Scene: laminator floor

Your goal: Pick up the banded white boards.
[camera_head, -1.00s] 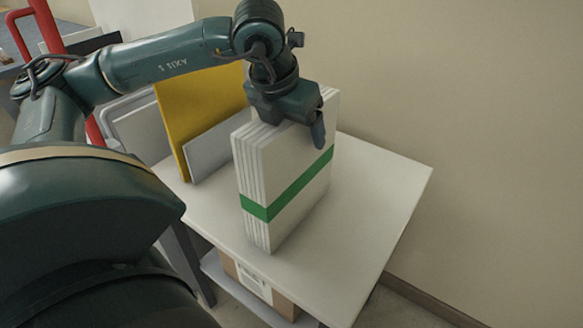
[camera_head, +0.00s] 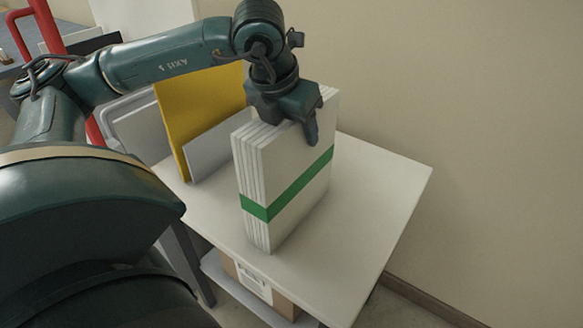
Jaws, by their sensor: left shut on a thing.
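The banded white boards (camera_head: 291,168) stand upright as a stack on the white table (camera_head: 368,205), with a green band (camera_head: 290,187) around them. My left gripper (camera_head: 306,128) is over their top edge from above and is shut on them. One finger shows against the right-hand face; the other finger is hidden behind the stack. The bottom of the stack appears to rest on the tabletop. My right gripper does not show.
A yellow board (camera_head: 200,105) and a grey board (camera_head: 213,146) stand upright just behind and left of the stack. A cardboard box (camera_head: 262,283) sits below the tabletop. A bare wall (camera_head: 470,130) is at the right. The table's right part is clear.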

